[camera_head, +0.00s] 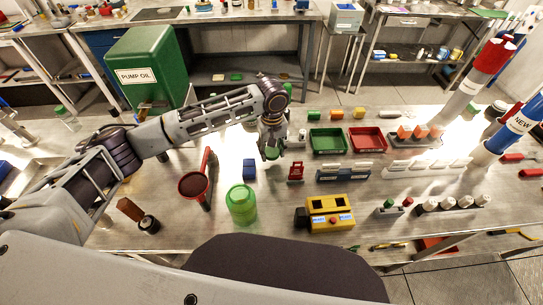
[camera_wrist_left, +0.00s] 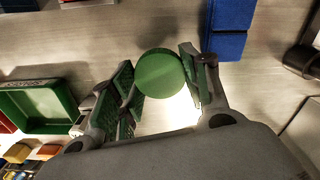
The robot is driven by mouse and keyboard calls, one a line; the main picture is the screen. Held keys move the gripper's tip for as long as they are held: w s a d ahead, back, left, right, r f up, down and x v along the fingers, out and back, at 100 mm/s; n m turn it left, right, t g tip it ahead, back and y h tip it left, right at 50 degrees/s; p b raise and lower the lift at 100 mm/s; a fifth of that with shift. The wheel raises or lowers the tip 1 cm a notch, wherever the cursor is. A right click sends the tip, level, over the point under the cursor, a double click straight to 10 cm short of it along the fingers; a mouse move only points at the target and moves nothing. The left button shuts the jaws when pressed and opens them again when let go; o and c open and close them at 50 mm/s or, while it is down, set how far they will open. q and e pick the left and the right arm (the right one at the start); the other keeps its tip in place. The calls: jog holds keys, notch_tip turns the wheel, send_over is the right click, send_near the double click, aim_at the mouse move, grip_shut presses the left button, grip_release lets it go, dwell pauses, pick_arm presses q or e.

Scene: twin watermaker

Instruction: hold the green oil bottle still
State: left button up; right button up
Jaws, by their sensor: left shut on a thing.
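My left gripper (camera_head: 271,146) is over the middle of the bench, pointing down. It is shut on the green oil bottle (camera_head: 272,154), of which only a little green shows below the fingers. In the left wrist view, the bottle's round, dark green top (camera_wrist_left: 160,72) sits between the two finger pads. Its lower part is hidden, and I cannot tell whether it touches the bench. My right gripper is in neither view.
A blue block (camera_head: 249,169), a red funnel-like tool (camera_head: 194,185) and a light green jar (camera_head: 242,204) stand near the gripper. Green (camera_head: 328,140) and red (camera_head: 367,139) trays lie to the right. A yellow box (camera_head: 330,213) is in front. A green pump oil tank (camera_head: 150,70) stands behind.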

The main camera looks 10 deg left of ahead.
aim_at(271, 152)
pick_arm(q)
jog(key=shift+f, duration=1.9)
jog(key=shift+f, duration=0.1)
jog(key=o, duration=1.1)
notch_tip(271, 152, up, 12)
jog(key=shift+r, duration=0.15)
